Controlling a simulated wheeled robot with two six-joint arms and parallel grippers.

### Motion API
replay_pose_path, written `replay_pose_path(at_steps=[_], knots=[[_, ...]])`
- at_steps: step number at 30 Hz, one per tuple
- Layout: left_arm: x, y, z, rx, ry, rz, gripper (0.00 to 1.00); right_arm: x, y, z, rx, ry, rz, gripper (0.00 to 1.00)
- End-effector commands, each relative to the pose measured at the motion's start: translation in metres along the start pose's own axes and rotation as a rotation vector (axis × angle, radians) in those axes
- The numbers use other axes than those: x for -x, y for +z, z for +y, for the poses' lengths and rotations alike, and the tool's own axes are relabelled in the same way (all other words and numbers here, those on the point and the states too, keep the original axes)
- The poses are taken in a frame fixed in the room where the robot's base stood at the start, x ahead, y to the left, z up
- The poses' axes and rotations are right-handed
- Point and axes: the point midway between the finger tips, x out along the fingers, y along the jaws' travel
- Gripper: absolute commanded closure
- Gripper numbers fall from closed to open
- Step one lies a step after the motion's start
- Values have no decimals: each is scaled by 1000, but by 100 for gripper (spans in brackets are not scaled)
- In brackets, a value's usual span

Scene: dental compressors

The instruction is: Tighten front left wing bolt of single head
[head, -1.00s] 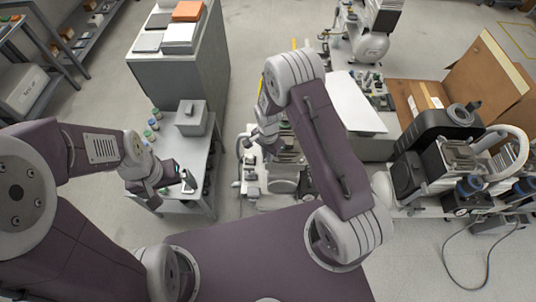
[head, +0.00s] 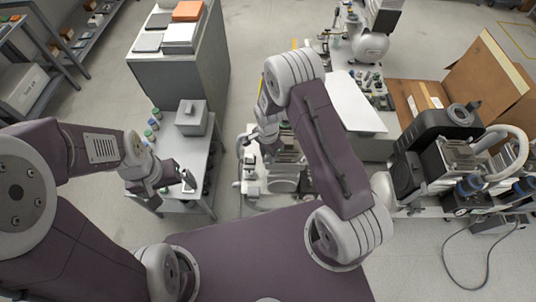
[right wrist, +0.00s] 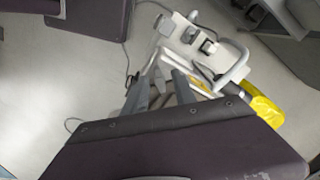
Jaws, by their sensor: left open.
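A compressor unit on a pale base (head: 252,187) stands in the middle of the head view, largely hidden behind my right arm. I cannot make out a front left wing bolt or confirm that this is the single head. My right gripper (head: 268,147) is over this unit, its fingers mostly hidden in the head view. In the right wrist view, grey finger-like bars (right wrist: 164,90) point toward pale equipment, but their opening is unclear. My left gripper (head: 184,181) is open and empty beside the small grey table (head: 203,166), away from the compressor unit.
A grey box (head: 192,119) and several small jars stand on the small table. A larger black-and-grey compressor (head: 450,150) and an open cardboard box (head: 485,85) are at right. Another compressor (head: 370,47) stands at the back. A yellow object (right wrist: 258,104) shows in the right wrist view.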

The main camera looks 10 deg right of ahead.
Motion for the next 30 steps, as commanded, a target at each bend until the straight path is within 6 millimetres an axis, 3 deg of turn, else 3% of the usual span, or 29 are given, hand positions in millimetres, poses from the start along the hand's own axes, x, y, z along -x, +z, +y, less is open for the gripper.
replay_pose_path(at_steps=[8,18,21,30], knots=[[0,0,0,0,0,0,0,4,0,0,1,-1,1,68],[-2,0,0,0,0,0,0,73,0,-1,1,-4,2,68],[-2,0,0,0,0,0,0,85,0,-1,1,-2,1,68],[-2,0,0,0,0,0,0,91,0,0,1,0,0,68]])
